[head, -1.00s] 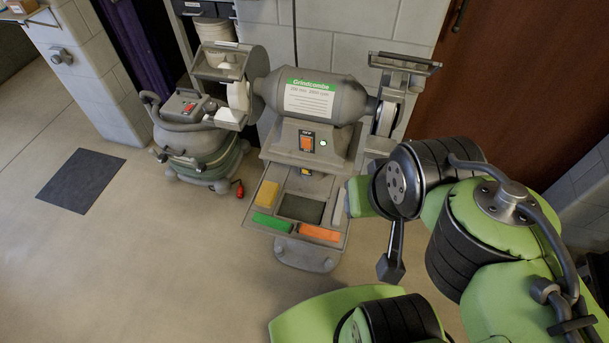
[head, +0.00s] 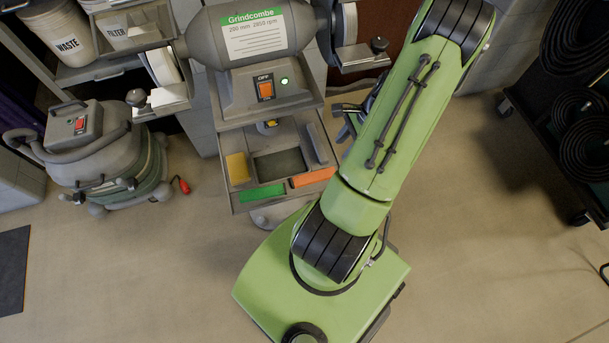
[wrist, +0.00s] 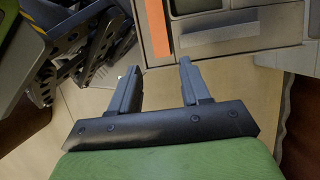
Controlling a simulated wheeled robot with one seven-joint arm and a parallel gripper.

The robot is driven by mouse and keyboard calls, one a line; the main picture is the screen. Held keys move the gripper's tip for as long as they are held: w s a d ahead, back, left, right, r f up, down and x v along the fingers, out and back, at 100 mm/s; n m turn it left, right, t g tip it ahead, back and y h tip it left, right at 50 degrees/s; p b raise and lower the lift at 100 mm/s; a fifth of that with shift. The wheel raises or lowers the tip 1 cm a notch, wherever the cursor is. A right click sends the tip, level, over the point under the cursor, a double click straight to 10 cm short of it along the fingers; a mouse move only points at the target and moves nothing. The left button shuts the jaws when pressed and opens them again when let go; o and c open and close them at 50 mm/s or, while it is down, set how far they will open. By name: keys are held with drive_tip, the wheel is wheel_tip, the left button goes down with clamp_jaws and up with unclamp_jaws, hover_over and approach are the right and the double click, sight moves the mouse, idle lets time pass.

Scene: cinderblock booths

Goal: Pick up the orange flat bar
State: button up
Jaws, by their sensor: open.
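The orange flat bar (head: 312,178) lies in the front right part of the grinder's tray (head: 235,205). In the wrist view the orange bar (wrist: 159,27) runs along the tray's edge, beyond the fingertips. My gripper (wrist: 156,66) is open and empty, its two fingers apart over the floor short of the tray. In the head view my green arm hides the gripper itself and may cover the bar's right end.
The tray also holds a yellow block (head: 237,168), a green bar (head: 262,194) and a grey bar (head: 317,143). The bench grinder (head: 265,85) stands just behind. A shop vacuum (head: 95,150) is at left, a rack of hoses (head: 575,110) at right.

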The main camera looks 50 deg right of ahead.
sight(323, 173)
drive_tip(key=b+x, duration=0.4)
drive_tip(key=x, duration=0.9)
drive_tip(key=shift+f+b, duration=0.3)
drive_tip(key=shift+r, duration=0.1)
clamp_jaws()
